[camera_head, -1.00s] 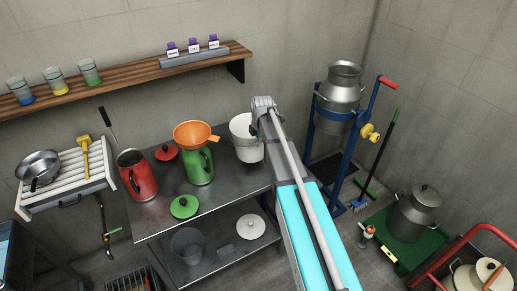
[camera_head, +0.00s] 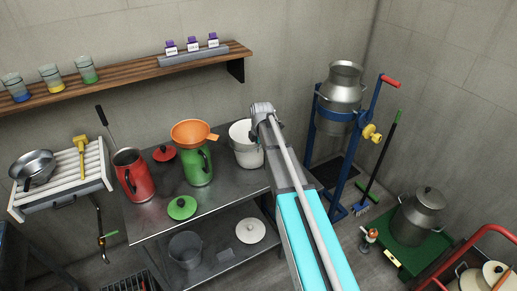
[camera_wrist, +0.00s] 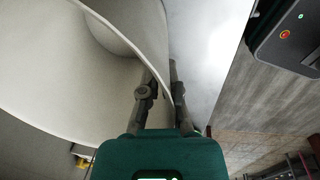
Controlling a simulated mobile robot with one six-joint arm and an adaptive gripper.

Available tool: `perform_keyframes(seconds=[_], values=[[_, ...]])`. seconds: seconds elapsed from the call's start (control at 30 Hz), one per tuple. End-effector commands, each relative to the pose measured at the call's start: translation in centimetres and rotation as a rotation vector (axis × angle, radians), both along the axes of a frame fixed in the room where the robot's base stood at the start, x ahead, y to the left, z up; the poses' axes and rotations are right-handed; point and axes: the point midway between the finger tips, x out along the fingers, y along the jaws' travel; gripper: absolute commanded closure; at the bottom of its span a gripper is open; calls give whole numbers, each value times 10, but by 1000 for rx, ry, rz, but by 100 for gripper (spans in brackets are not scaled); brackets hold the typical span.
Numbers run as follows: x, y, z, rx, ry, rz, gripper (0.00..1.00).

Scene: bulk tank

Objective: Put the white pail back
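The white pail (camera_head: 248,157) is at the right end of the steel bench (camera_head: 226,196), right of the green jug. It looks upright; I cannot tell whether its base touches the bench. My gripper (camera_wrist: 161,68) is at its rim, with one finger inside and one outside the wall, close together on it. The pail (camera_wrist: 40,75) fills the left of the wrist view. In the head view my arm hides the fingers and the pail's right edge.
The green jug (camera_head: 198,172) with an orange funnel (camera_head: 193,132) stands close left of the pail. A red jug (camera_head: 133,176), red lid (camera_head: 164,153) and green lid (camera_head: 181,207) are farther left. A blue stand (camera_head: 349,160) with a metal can (camera_head: 342,90) is at right.

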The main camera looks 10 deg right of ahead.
Motion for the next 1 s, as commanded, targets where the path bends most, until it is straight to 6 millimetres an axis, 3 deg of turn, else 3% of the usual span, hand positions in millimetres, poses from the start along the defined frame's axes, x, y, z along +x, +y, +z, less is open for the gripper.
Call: perform_keyframes(seconds=[0.13,0.3,0.37,1.0], values=[[0,0,-4,0,0,0,100],[0,0,-3,0,0,0,65],[0,0,-3,0,0,0,57],[-1,0,6,0,0,0,57]])
